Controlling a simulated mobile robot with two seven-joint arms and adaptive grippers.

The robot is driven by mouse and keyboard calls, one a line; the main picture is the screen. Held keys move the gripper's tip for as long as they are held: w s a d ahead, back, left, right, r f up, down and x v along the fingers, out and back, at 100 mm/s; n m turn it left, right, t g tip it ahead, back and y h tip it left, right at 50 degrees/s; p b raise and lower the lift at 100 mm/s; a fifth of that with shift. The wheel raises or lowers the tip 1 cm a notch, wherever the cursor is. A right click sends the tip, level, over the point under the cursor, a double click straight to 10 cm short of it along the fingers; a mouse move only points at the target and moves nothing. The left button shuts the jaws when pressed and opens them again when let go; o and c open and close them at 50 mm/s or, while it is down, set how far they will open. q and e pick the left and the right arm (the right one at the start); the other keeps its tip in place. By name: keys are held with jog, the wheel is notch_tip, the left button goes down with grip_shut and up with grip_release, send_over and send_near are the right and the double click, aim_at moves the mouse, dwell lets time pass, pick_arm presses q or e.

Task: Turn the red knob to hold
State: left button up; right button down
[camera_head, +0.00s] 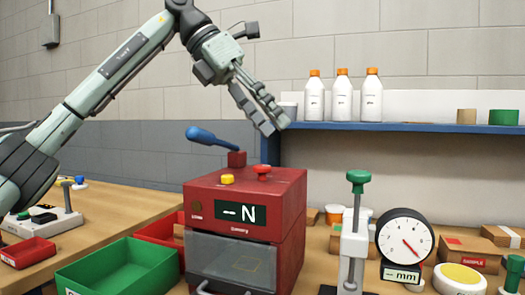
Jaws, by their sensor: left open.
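A red box-shaped machine (290,208) stands on the table in the middle. A red knob (262,172) sits on its top, with a yellow knob (227,179) to its left. A blue-handled lever (210,140) rises from the back of its top. The display (241,214) on its front reads "—N". My left gripper (275,124) is above the red knob and slightly to its right, apart from it, with open, empty fingers pointing down. No hold marking can be read beside the knob. My right gripper is not in view.
A green bin (115,268) and red trays stand at left. A green-topped stand (355,235) and a dial gauge (405,238) stand at right. Behind, a blue shelf (400,127) carries several items, including white bottles. The raised blue lever is near the knobs.

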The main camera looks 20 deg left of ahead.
aim_at(261, 166)
pick_arm(q)
jog(key=s+a+y, duration=0.2)
jog(key=a+y, duration=0.2)
jog(key=x, duration=0.7)
jog(key=shift+d, duration=0.15)
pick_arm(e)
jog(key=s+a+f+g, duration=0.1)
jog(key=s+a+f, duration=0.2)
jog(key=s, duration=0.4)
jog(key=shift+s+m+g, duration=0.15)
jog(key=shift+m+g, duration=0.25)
pick_arm(q)
jog(key=shift+c, duration=0.2)
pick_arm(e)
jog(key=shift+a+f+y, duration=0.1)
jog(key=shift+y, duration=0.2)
pick_arm(q)
grip_shut()
